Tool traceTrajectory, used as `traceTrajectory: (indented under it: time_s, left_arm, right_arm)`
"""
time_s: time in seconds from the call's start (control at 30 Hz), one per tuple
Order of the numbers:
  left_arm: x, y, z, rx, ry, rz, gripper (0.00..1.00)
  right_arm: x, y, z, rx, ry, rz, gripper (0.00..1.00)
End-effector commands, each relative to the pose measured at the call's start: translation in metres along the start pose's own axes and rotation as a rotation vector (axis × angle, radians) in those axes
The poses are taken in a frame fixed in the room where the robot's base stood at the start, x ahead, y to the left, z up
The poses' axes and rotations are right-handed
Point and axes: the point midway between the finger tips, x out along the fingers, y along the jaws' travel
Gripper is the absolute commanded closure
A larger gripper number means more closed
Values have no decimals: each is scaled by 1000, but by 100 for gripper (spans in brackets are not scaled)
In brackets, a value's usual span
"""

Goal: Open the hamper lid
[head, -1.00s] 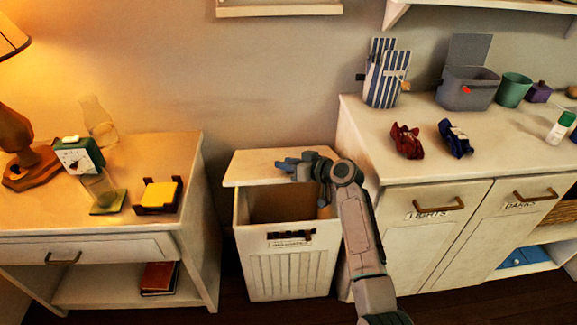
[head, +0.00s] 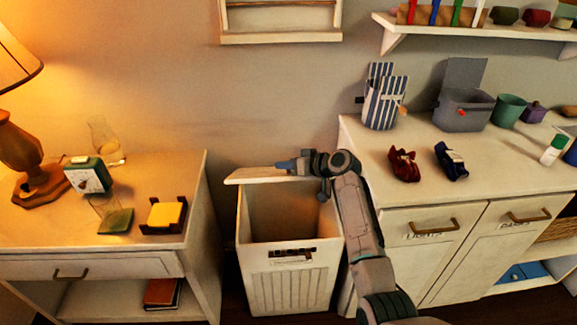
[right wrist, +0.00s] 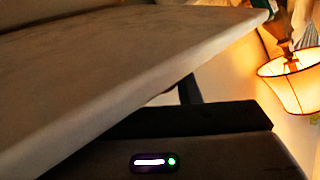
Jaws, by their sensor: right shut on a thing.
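The white hamper (head: 290,284) stands between the nightstand and the cabinet. Its lid (head: 252,175) is raised above the rim and seen nearly edge-on, so the empty-looking inside (head: 285,215) shows below it. My right gripper (head: 288,165) is shut on the lid's right part, with my arm coming up from the lower right. In the right wrist view the lid (right wrist: 130,65) is a large pale slab across the upper left, close to the dark gripper body; the fingertips are mostly hidden there. My left gripper is not in view.
The nightstand (head: 60,240) at left carries a lamp (head: 20,150), a green clock (head: 88,175) and a yellow note block (head: 166,215). The cabinet (head: 420,240) stands close on the right, with several items on top. A wall shelf (head: 280,38) hangs above the hamper.

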Motion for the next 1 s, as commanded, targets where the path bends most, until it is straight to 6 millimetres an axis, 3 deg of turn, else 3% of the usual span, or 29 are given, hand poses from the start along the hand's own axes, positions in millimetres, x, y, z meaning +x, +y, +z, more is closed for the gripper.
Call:
traceTrajectory:
  time_s: [0.33, 0.37, 0.47, 0.77, 1.0]
  left_arm:
    - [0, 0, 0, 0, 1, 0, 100]
    - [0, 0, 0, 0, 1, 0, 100]
    - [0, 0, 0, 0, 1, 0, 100]
    - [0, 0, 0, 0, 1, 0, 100]
    - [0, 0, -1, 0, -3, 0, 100]
  right_arm:
    - [0, 0, -1, -1, 1, 1, 100]
    - [0, 0, -1, -1, 1, 1, 66]
    - [0, 0, -1, -1, 1, 1, 50]
    - [-2, 0, 0, 0, 0, 0, 50]
    - [-33, 1, 0, -3, 1, 2, 50]
